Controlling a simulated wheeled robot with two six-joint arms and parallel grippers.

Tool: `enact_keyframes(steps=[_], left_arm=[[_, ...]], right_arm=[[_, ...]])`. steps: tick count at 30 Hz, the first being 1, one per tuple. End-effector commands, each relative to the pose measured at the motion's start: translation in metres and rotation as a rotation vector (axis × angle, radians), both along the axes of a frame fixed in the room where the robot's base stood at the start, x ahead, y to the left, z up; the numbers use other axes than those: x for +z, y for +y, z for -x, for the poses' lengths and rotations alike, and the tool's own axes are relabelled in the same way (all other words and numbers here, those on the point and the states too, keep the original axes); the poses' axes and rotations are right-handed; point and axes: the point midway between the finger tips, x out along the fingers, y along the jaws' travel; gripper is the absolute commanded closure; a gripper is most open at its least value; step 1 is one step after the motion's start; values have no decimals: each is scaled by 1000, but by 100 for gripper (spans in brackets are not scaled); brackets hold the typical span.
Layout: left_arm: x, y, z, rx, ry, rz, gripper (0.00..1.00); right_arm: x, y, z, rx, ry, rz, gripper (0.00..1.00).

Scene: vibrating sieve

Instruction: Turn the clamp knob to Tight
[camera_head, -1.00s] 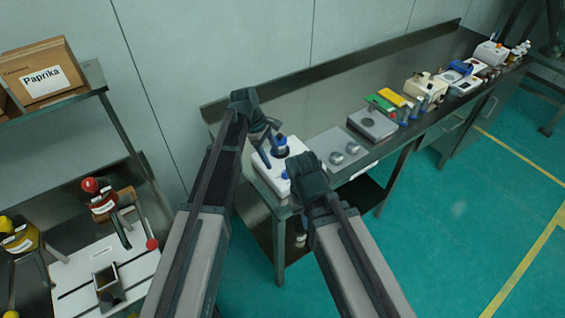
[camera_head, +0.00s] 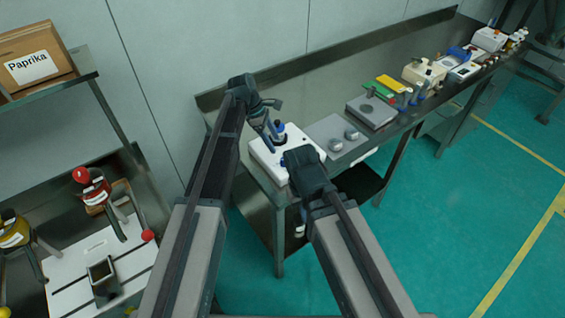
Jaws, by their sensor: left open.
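I cannot make out a knob marking or the word Tight. My left gripper (camera_head: 270,134) is open, with its fingers pointing down just left of the blue-topped part. I cannot tell whether they touch it. My right arm reaches over the machine's front right corner and covers part of it. The fingers of my right gripper are hidden behind its own wrist.
A shelf with a Paprika box (camera_head: 36,63) stands at left. Teal floor (camera_head: 440,230) is clear at right.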

Motion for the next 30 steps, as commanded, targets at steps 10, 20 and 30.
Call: enact_keyframes(steps=[10, 20, 30], left_arm=[[-56, -20, 3, -1, -1, 0, 32], [-84, -33, 5, -1, -1, 0, 32], [-83, -34, 5, 0, -1, 0, 41]], right_arm=[[-56, 0, 0, -1, 0, 0, 100], [-84, 0, 0, -2, 0, 0, 100], [-83, 0, 0, -2, 0, 0, 100]])
